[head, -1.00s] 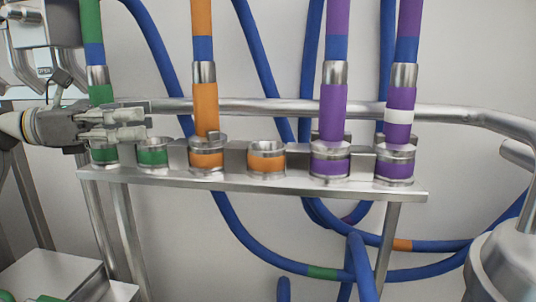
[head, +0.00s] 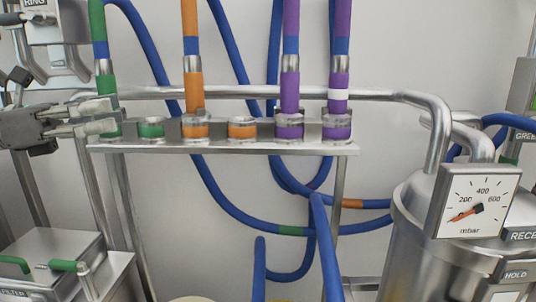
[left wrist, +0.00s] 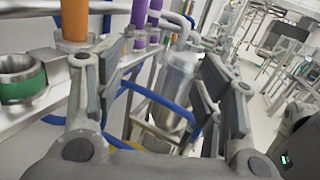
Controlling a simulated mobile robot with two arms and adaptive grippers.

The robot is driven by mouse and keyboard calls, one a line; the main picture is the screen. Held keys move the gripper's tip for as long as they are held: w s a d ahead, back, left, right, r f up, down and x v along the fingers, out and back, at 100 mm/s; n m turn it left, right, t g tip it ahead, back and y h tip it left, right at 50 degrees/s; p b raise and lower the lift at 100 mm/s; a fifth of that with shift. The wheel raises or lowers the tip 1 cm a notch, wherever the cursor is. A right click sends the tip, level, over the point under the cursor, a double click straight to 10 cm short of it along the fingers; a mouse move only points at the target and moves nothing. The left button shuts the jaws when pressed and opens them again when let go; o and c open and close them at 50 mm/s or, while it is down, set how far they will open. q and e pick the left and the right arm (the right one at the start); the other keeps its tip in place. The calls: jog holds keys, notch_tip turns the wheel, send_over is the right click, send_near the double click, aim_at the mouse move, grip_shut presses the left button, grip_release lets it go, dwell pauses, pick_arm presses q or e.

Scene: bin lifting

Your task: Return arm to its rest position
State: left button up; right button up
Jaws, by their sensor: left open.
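My left gripper (head: 98,117) is open and empty at the left end of the hose rack in the head view. Its fingers overlap the foot of the green hose (head: 98,40) in the picture, partly hiding the leftmost socket; I cannot tell whether they touch. In the left wrist view the spread fingers of my left gripper (left wrist: 160,88) have nothing between them. The empty green socket (left wrist: 20,82) is left of them there. My right gripper is not in view.
The rack (head: 225,149) also holds the orange hose (head: 193,90), an empty orange socket (head: 242,131) and two purple hoses. A rail (head: 240,92) runs behind. A steel vessel (head: 420,225) with a gauge (head: 477,205) stands right; a filter box (head: 50,250) stands lower left.

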pick_arm(q)
jog(key=w+d+f+n+t, duration=0.2)
jog(key=w+f+n+t, duration=0.1)
jog(key=f+n+t, duration=0.4)
jog(key=w+d+f+n+t, duration=0.2)
jog(key=w+d+n+t, duration=0.15)
jog(key=n, duration=0.55)
jog(key=s+a+f+n+y, duration=0.2)
jog(key=f+n+y, duration=0.7)
jog(key=f+n, duration=0.5)
jog(key=s+a+f+n+y, duration=0.3)
jog(key=f+n+y, duration=0.75)
jog(key=f, duration=0.65)
jog(key=s+d+f+n+g, duration=0.2)
jog(key=s+f+n+g, duration=0.3)
jog(key=s+f+g, duration=0.55)
jog(key=s+d+f+n+g+h, duration=0.15)
jog(key=s+f, duration=0.25)
jog(key=s, duration=0.5)
jog(key=s+d+f+g+h, duration=0.1)
jog(key=s+d+f+g, duration=0.3)
jog(key=s, duration=0.6)
notch_tip(320, 180, down, 26)
jog(key=a, duration=0.1)
jog(key=s+a+f, duration=0.3)
jog(key=s+f, duration=1.4)
jog(key=shift+s, duration=0.15)
